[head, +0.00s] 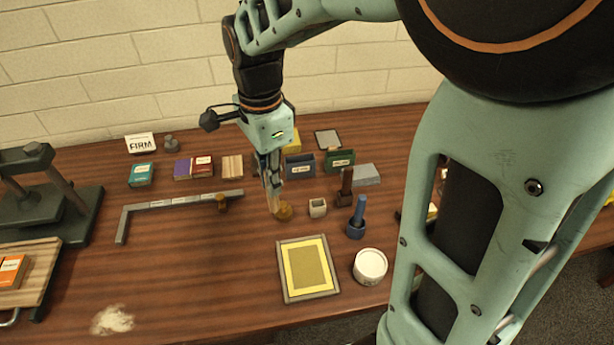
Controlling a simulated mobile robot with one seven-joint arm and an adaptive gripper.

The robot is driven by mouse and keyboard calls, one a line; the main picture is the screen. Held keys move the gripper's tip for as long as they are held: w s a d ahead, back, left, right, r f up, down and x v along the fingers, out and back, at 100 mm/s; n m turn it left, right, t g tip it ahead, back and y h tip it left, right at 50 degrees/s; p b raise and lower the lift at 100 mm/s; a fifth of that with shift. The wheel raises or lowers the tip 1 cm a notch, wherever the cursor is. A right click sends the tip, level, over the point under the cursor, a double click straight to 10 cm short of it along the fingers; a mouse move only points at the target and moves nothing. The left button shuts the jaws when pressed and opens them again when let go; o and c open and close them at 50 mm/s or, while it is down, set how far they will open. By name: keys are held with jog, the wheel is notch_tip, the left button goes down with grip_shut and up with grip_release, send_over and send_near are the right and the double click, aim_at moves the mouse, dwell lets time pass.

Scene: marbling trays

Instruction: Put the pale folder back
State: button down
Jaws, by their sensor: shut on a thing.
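My gripper (271,182) points down over the middle of the table. It is shut on a pale, slim, upright piece, which looks like the pale folder (274,204). Its lower end is beside a small round brown thing (285,212); I cannot tell whether they touch. The folder's upper part is hidden by the fingers. A small pale block holder (318,208) with a dark opening stands empty just to the right. Right of that, a brown tool stands in a brown holder (345,200) and a blue tool in a blue holder (356,231).
A framed yellow panel (309,295) and a white tub (370,267) lie in front. Boxes (300,167) stand behind. A dark press (45,200) stands far left. The front-left table is mostly clear, with some pale powder (112,320).

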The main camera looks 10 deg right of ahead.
jog(key=shift+d+f+m, duration=0.1)
jog(key=shift+f+m, duration=0.05)
jog(key=shift+m, duration=0.15)
jog(key=w+d+f+p, duration=0.2)
jog(key=w+d+f, duration=0.5)
jog(key=d+f, duration=0.4)
jog(key=shift+w+f, duration=0.2)
jog(key=shift+f, duration=0.65)
jog(key=shift+f, duration=0.2)
jog(key=c, duration=2)
grip_release()
jog(key=shift+o, duration=0.2)
